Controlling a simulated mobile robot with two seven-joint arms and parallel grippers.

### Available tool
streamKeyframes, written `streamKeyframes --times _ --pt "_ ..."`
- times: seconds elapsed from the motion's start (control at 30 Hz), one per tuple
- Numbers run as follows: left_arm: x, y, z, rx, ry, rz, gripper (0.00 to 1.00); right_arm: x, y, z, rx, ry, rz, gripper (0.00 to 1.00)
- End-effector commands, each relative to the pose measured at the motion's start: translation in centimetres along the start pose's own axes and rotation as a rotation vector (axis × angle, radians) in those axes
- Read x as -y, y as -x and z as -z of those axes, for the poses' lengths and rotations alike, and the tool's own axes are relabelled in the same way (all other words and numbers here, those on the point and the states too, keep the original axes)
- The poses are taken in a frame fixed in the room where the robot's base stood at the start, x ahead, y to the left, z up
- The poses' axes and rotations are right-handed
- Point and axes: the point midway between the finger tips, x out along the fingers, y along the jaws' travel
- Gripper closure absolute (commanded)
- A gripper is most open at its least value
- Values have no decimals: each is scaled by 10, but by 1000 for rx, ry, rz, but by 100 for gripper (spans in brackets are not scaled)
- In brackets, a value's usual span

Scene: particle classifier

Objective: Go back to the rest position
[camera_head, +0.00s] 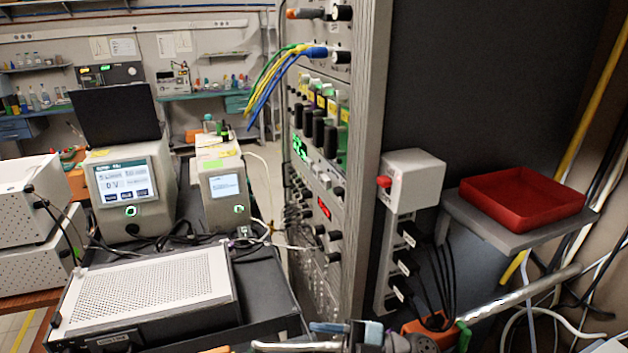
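Neither of my grippers can be made out in the head view. The tall instrument rack (368,120) stands upright in the middle, with knobs and a bundle of yellow, green and blue cables (270,80) on its front. A red tray (520,203), which looks empty, sits on a small grey shelf (500,235) at the right. A light grey box with a red button (412,180) is mounted on a post beside the rack.
Two screened instruments (128,195) (222,195) and a perforated metal case (145,290) fill the left bench. Hoses and cables hang at the right. A metal tube (530,290) and partly cut-off, unclear parts lie along the bottom edge.

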Motion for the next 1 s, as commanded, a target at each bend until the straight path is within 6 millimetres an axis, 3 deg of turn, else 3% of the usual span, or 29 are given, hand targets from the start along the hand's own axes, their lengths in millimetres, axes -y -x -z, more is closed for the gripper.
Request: streamKeyframes --times 0.03,0.17,0.27,0.37,0.4,0.53,0.6,0.73,0.83,1.0 --pt "0 2 3 0 0 1 57 -1 8 0 4 -35 -164 48" --pt "1 5 7 -1 0 3 57 -1 50 -18 119 -124 -558 48" --pt "2 7 10 -1 1 5 57 19 94 -41 300 -230 -805 48" --pt "2 10 13 0 1 5 57 63 143 -64 532 -372 -979 48" --pt "2 10 14 0 1 6 57 86 161 -72 631 -437 -1024 48" --pt "2 12 16 0 2 6 57 157 203 -81 889 -628 -1074 48" --pt "1 13 17 1 2 6 57 188 216 -81 985 -710 -1067 48" --pt "1 13 17 2 2 6 57 225 229 -78 1086 -808 -1044 48" --pt "1 13 17 2 2 6 57 236 232 -76 1115 -835 -1033 48" --pt "1 13 17 2 2 6 57 237 233 -76 1118 -839 -1031 48"
